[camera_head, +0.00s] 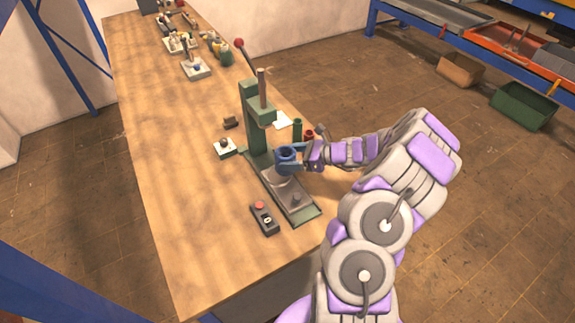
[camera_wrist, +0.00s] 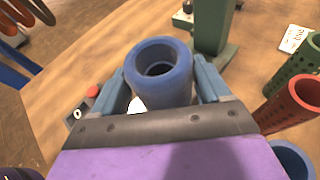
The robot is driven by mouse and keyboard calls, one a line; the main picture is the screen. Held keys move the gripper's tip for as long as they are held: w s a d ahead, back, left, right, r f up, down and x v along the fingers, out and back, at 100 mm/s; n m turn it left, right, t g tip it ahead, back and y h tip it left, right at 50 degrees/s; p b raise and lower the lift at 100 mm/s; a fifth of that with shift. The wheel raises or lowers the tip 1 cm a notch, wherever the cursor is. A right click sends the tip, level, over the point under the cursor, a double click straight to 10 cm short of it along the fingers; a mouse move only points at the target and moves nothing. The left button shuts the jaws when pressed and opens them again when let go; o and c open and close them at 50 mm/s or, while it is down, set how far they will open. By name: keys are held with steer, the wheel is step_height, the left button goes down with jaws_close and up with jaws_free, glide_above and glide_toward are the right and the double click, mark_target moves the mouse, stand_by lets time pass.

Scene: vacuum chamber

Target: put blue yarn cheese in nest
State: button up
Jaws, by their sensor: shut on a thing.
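The blue yarn cheese (camera_head: 287,152) is a thick hollow cylinder, held between the two fingers of my gripper (camera_head: 289,160). In the wrist view the cheese (camera_wrist: 160,72) stands roughly upright between the blue fingers (camera_wrist: 165,88), its open bore facing the camera. In the head view it is in front of the green press column (camera_head: 256,135), over the press base (camera_head: 303,214). A rounded grey part (camera_head: 292,190) shows on the base below the gripper; I cannot tell for sure whether it is the nest. The gap beneath the cheese is partly hidden.
A green tube (camera_head: 297,128) and a red tube (camera_head: 309,135) stand right of the press; another blue tube (camera_wrist: 291,160) shows in the wrist view. A button box (camera_head: 264,218) lies at the front left. The press lever (camera_head: 247,55) rises above.

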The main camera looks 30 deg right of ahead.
mark_target(279, 158)
steer(key=a, duration=0.2)
steer(key=w+a, duration=0.1)
steer(key=a, duration=0.1)
steer(key=shift+w+r, duration=0.1)
steer(key=shift+w, duration=0.05)
steer(key=f, duration=0.1)
steer(key=d+f+b, duration=0.1)
steer(key=d+f, duration=0.1)
steer(key=shift+f+b, duration=0.4)
steer(key=shift+c, duration=1.2)
steer(key=shift+d, duration=0.25)
steer(key=o, duration=1.1)
steer(key=shift+a, duration=0.1)
steer(key=o, duration=0.4)
steer(key=shift+a, duration=0.5)
steer(key=shift+r, duration=0.1)
steer(key=shift+d, duration=0.15)
